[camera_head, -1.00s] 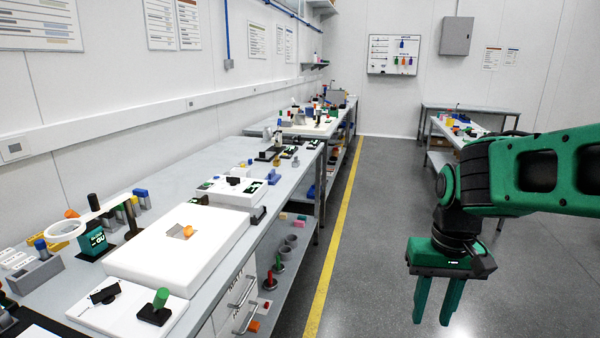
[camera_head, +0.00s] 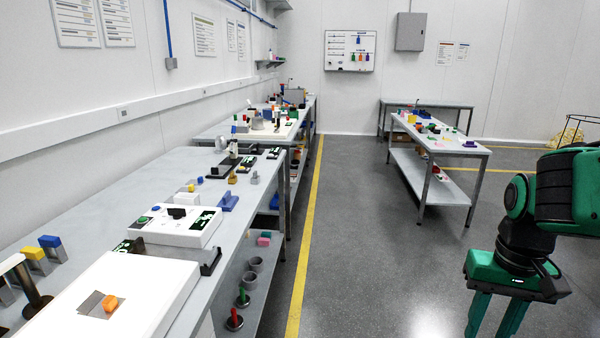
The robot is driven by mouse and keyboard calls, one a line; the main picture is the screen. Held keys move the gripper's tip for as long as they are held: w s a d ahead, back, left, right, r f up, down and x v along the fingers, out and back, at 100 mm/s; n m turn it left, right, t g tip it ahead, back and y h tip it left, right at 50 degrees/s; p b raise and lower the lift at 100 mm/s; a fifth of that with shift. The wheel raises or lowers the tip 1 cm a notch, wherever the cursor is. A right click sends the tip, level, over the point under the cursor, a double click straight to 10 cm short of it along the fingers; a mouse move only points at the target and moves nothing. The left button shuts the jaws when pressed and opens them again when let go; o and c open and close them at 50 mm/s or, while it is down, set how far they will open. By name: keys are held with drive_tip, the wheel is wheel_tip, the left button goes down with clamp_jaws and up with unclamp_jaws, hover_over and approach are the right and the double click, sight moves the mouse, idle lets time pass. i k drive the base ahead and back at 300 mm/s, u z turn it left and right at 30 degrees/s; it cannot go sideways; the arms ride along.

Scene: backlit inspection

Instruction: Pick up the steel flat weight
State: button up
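My gripper (camera_head: 495,315) hangs at the lower right over the open floor, fingers pointing down. Its two green fingers are apart with nothing between them; their tips are cut off by the picture's bottom edge. I cannot pick out the steel flat weight for certain. A flat grey piece (camera_head: 91,303) lies on the white light box (camera_head: 150,287) at the lower left, with an orange block (camera_head: 110,303) at its right side; I cannot tell whether it is the weight. My gripper is far to the right of this bench and touches nothing.
The long grey bench (camera_head: 95,215) runs along the left wall. A white device with a green button (camera_head: 174,226) and small blue and yellow blocks stand on it. Another table (camera_head: 455,149) with small parts stands at right. The grey floor (camera_head: 365,240) between is clear.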

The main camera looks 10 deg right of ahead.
sight(255, 179)
drive_tip(key=z, duration=0.3)
drive_tip(key=i, duration=1.15)
drive_tip(key=u, duration=0.3)
drive_tip(key=i, duration=1.15)
drive_tip(key=u, duration=0.55)
